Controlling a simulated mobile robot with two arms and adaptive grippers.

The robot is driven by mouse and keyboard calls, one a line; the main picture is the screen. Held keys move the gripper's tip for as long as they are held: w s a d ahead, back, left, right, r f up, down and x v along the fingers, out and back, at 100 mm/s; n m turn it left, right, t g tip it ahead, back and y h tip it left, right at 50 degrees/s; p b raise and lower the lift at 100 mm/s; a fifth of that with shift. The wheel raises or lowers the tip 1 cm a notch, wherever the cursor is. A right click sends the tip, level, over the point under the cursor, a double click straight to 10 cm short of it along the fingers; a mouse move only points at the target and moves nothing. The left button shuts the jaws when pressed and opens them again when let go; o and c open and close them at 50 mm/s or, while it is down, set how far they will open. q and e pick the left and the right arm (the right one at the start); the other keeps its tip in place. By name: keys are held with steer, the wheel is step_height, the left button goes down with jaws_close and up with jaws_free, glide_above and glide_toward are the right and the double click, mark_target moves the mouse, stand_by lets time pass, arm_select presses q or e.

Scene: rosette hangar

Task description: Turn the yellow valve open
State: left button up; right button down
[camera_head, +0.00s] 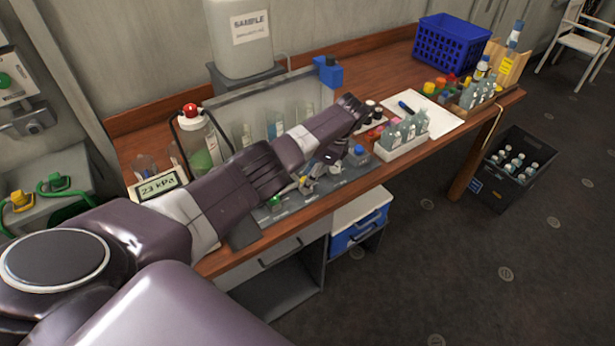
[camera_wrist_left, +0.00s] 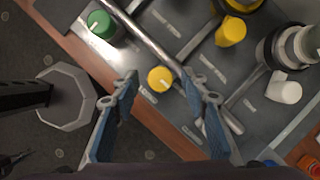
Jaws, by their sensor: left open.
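A small round yellow knob (camera_wrist_left: 160,79) sits on a metal pipe on the grey panel (camera_wrist_left: 165,20), near its front edge in the left wrist view. In the head view a yellow part (camera_head: 305,185) shows at the panel, partly hidden by my gripper. My left gripper (camera_wrist_left: 158,86) is open, its two blue fingers on either side of the yellow knob, with gaps visible; I cannot tell the height difference. In the head view my left gripper (camera_head: 322,170) points down at the panel. My right gripper is not in view.
A green knob (camera_wrist_left: 101,24) is left of the yellow one and a white knob (camera_wrist_left: 284,90) right. A blue basket (camera_head: 450,43) is far right.

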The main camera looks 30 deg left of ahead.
arm_select(q)
steer(key=v, duration=1.1)
steer(key=shift+r, duration=0.25)
steer(key=shift+d+f, duration=0.1)
steer(key=shift+d, duration=0.1)
